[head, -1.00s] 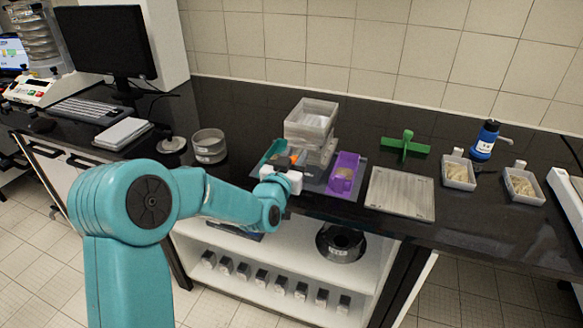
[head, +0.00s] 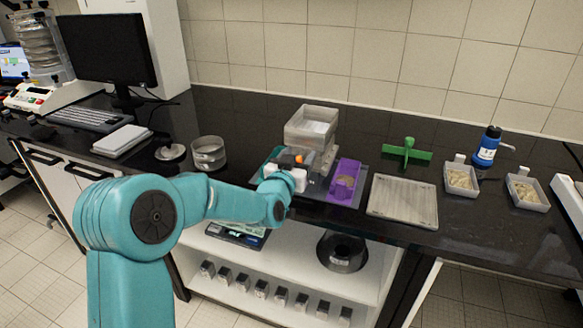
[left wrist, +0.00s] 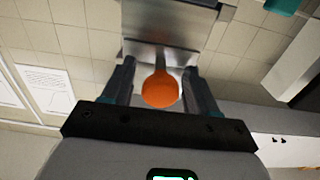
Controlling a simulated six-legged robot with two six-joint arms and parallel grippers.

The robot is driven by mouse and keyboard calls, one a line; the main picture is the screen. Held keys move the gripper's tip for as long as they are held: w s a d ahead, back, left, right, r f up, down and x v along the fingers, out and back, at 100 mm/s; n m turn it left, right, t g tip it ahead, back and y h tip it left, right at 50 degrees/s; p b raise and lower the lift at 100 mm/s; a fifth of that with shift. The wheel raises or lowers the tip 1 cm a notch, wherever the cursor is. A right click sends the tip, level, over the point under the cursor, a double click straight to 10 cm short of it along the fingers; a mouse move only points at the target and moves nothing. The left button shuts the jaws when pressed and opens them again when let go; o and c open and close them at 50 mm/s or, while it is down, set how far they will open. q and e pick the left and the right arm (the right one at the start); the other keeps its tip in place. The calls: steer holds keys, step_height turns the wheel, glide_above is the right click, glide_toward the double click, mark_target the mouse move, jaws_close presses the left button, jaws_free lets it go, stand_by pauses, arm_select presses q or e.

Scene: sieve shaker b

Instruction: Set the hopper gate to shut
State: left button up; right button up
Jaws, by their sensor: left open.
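The hopper (head: 312,125) is a pale, translucent box on a grey stand at the middle of the bench. An orange knob, the gate handle (head: 298,158), shows small at its front in the head view. In the left wrist view the orange knob (left wrist: 160,90) is round, on a short stem under a grey metal body (left wrist: 170,45). My left gripper (left wrist: 160,88) is open, with one finger on each side of the knob. I cannot tell whether the fingers touch it. The gate's position cannot be made out. My right gripper is not in view.
A purple tray (head: 346,181) stands right of the hopper, and a teal tray (head: 268,160) is partly hidden behind my gripper. A grey flat plate (head: 402,200), a green cross-shaped piece (head: 407,152) and a metal sieve (head: 208,152) are nearby on the dark bench.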

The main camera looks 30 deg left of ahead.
arm_select(q)
steer(key=b+v, duration=0.3)
steer(key=v, duration=1.2)
steer(key=shift+s, duration=0.3)
steer(key=shift+f, duration=0.1)
